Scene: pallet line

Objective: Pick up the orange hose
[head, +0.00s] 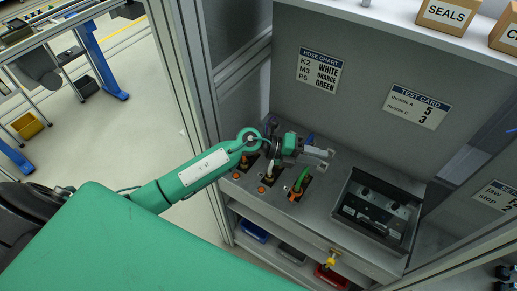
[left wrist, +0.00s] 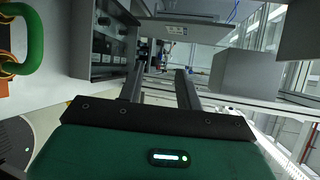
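The orange hose cannot be made out clearly. A small orange-brown piece (head: 244,160) shows beside my left forearm in the head view, partly hidden by it, and I cannot tell if it is the hose. A white hose (head: 270,169) and a green hose (head: 301,180) stand in the grey counter, the green one with an orange base. The green hose also loops at the upper left of the left wrist view (left wrist: 36,38). My left gripper (head: 325,159) is above the counter, behind and right of the green hose. Its fingers (left wrist: 161,85) are apart and empty. My right gripper is out of view.
A dark open case (head: 378,212) lies on the counter right of the hoses. A hose chart (head: 319,70) and test card (head: 420,105) hang on the back panel. A frame post (head: 180,75) stands left. Bins, one red (head: 331,277), sit below.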

